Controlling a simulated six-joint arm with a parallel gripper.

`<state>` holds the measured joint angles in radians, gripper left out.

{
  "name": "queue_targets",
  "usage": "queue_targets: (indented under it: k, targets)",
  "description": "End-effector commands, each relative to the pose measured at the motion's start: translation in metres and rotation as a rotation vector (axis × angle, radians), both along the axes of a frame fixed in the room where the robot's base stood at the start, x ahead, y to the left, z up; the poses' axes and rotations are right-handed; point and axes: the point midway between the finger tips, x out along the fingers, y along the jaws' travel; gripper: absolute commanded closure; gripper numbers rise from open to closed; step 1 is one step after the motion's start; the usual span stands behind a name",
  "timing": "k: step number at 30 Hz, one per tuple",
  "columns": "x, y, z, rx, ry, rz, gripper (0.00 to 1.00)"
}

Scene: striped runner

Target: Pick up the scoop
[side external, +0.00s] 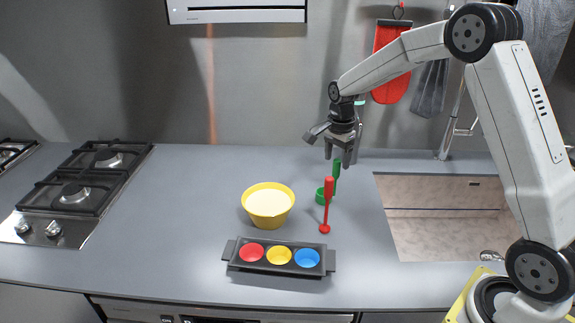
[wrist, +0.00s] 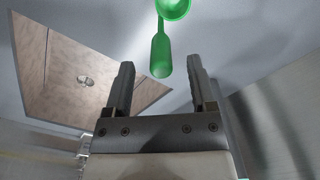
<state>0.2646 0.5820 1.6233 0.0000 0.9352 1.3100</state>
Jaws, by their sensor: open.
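A green scoop (side external: 325,196) stands on the grey counter, its round cup low and its handle pointing up. In the wrist view the scoop's handle (wrist: 160,55) points toward my gripper (wrist: 160,63), and its cup is cut off by the top edge. My gripper (side external: 340,157) is open and empty, pointing down just above the handle's top. The handle end shows between the two fingertips in the wrist view; I cannot tell the exact gap in height. A red long-handled utensil (side external: 327,205) stands upright just in front of the green scoop.
A yellow bowl (side external: 268,208) with pale contents stands left of the scoop. A dark tray (side external: 232,252) with red, yellow and blue cups lies in front. The sink (side external: 440,215) is at right, the gas hob (side external: 90,180) at left. The counter between hob and bowl is clear.

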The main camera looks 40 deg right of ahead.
Motion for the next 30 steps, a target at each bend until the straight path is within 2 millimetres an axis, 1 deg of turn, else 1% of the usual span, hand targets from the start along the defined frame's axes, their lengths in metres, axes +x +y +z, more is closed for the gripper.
queue_targets:
  k: [9,13,17,30]
  targets:
    - [0.000,-0.002,-0.034,0.001,0.003,0.000,0.28]
    - [0.000,-0.002,-0.045,0.001,0.002,0.000,0.28]
    - [0.000,-0.002,-0.049,0.000,0.001,0.000,0.28]
    - [0.000,-0.002,-0.049,0.000,0.001,0.000,0.28]
